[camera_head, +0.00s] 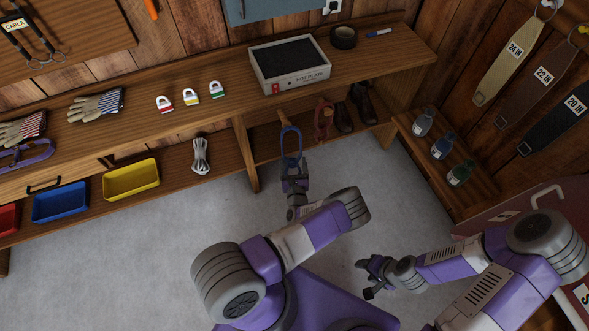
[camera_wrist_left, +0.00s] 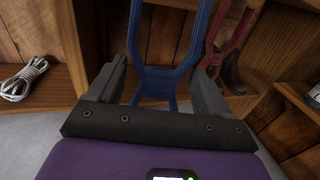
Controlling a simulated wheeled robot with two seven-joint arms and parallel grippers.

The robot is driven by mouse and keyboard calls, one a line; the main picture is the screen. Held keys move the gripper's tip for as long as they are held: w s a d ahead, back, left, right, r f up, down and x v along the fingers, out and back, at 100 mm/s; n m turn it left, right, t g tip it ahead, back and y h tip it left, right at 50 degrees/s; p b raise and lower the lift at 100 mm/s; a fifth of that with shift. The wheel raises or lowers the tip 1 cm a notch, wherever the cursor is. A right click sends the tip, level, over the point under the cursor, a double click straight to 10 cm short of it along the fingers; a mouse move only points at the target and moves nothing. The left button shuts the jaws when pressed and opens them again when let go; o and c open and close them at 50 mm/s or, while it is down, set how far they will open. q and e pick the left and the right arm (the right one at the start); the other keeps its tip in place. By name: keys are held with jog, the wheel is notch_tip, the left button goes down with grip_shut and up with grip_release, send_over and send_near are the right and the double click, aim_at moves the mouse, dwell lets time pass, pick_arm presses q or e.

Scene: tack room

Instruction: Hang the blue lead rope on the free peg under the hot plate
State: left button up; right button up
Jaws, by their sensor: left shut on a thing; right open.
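The blue lead rope (camera_head: 291,143) is a loop held upright at the front of the bench, below the hot plate (camera_head: 289,68). My left gripper (camera_head: 293,180) is shut on its lower part. In the left wrist view the rope (camera_wrist_left: 158,88) rises between the fingers (camera_wrist_left: 160,85) and its top runs out of the picture. A red rope (camera_head: 323,118) hangs beside it to the right, also seen in the left wrist view (camera_wrist_left: 232,35). The free peg cannot be made out clearly; whether the blue loop touches one cannot be told. My right gripper (camera_head: 369,277) is open and empty above the floor.
The wooden bench (camera_head: 215,117) has a lower shelf and an upright divider (camera_head: 245,150) left of the rope. Dark boots (camera_head: 362,103) stand right of the red rope. A grey cable coil (camera_head: 201,156) lies left. The floor in front is clear.

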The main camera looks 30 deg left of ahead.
pick_arm(q)
jog(key=w+a+f+b, duration=0.1)
jog(key=w+a+b, duration=0.2)
jog(key=w+a, duration=0.1)
jog(key=shift+w+a, duration=0.3)
jog(key=shift+a, duration=0.4)
dwell(0.3)
jog(key=shift+f, duration=0.25)
dwell(0.3)
